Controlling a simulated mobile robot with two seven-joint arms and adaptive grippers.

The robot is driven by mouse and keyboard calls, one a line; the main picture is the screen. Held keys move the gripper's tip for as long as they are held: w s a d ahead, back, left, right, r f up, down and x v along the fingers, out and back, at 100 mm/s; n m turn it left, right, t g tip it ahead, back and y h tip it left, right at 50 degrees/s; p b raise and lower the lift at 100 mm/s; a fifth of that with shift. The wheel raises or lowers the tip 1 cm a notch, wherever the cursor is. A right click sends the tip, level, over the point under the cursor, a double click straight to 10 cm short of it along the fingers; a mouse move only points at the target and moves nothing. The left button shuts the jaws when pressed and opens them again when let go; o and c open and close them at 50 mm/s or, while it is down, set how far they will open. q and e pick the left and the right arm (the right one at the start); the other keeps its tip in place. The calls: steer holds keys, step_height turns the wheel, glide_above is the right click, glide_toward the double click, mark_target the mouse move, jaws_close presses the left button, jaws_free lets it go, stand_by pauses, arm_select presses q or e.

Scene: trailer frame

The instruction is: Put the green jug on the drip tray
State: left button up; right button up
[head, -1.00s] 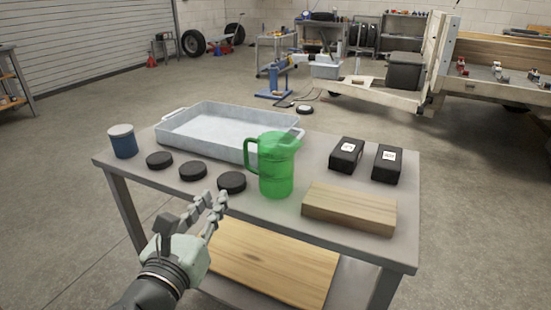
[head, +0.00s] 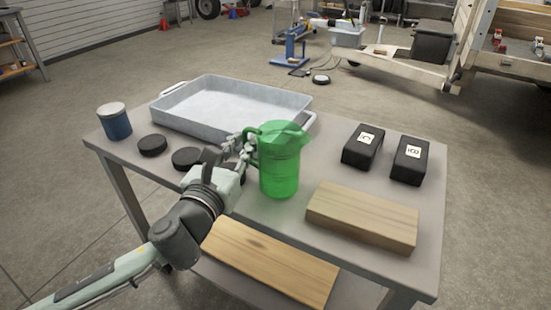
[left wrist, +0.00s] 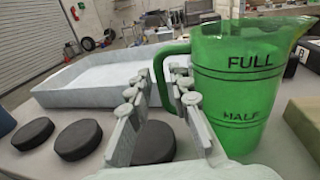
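The green jug (head: 280,170) stands upright on the grey table, its handle toward the left. In the left wrist view the jug (left wrist: 240,85) shows the marks FULL and HALF. The drip tray (head: 188,121), a shallow light grey pan, lies empty behind and left of the jug; its front wall also shows in the left wrist view (left wrist: 85,94). My left gripper (head: 241,147) is at the jug's handle side. Its fingers are apart, and the handle (left wrist: 160,72) appears between the fingertips; whether they touch it is unclear. My right gripper is out of view.
Black pucks (head: 152,145) and a blue can (head: 115,122) stand at the table's left. A wooden block (head: 362,215) lies right of the jug. Two black boxes (head: 362,146) (head: 409,160) stand behind the block. A board (head: 270,262) lies on the lower shelf.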

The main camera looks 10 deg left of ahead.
arm_select(q)
steer(key=shift+w+d, duration=0.2)
steer(key=shift+w, duration=0.6)
jaws_close()
